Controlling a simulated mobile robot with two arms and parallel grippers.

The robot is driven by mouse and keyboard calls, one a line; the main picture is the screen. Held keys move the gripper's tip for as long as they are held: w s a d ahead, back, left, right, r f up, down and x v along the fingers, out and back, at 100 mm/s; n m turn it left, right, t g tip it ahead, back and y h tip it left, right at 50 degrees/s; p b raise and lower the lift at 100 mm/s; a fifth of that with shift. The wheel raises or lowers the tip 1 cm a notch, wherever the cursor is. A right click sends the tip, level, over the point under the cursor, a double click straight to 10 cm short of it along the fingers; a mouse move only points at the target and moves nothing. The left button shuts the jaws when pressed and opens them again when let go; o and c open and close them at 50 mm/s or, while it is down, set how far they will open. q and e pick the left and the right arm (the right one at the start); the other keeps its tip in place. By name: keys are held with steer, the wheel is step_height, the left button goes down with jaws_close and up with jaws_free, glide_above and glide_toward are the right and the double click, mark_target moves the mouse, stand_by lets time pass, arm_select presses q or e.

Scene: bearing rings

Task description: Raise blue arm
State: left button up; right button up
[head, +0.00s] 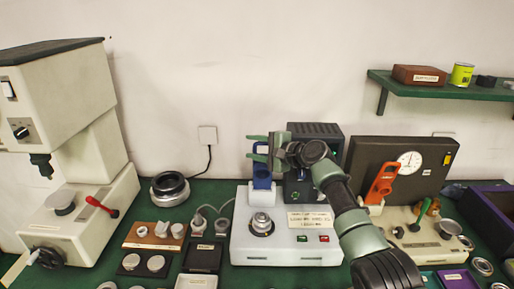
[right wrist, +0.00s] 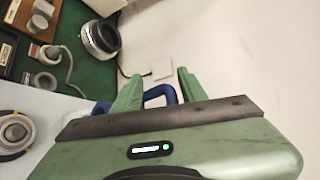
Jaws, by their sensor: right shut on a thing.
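The blue arm (head: 262,172) stands upright at the back left of a white machine (head: 244,225). My right gripper (head: 256,147) is at the top of the blue arm in the head view, its green fingers pointing left. In the right wrist view the blue arm's looped handle (right wrist: 160,93) shows between the two green fingers of my right gripper (right wrist: 158,82). The right gripper is shut on the blue arm; the exact contact is partly hidden by the gripper body. My left gripper is not in view.
A metal ring part (head: 261,223) sits on the white machine's top, and it also shows in the right wrist view (right wrist: 14,133). A black box (head: 325,133) stands behind my right arm. A red-orange arm (head: 383,182) stands on a beige machine to the right. Small trays with parts lie left.

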steer(key=shift+w+d, duration=0.2)
steer(key=shift+d, duration=0.7)
steer(key=shift+s+d, duration=0.15)
steer(key=shift+s, duration=0.15)
steer(key=v, duration=0.6)
steer(key=shift+s+a+r+b, duration=0.25)
steer(key=shift+s+b, duration=0.2)
steer(key=shift+s, duration=0.05)
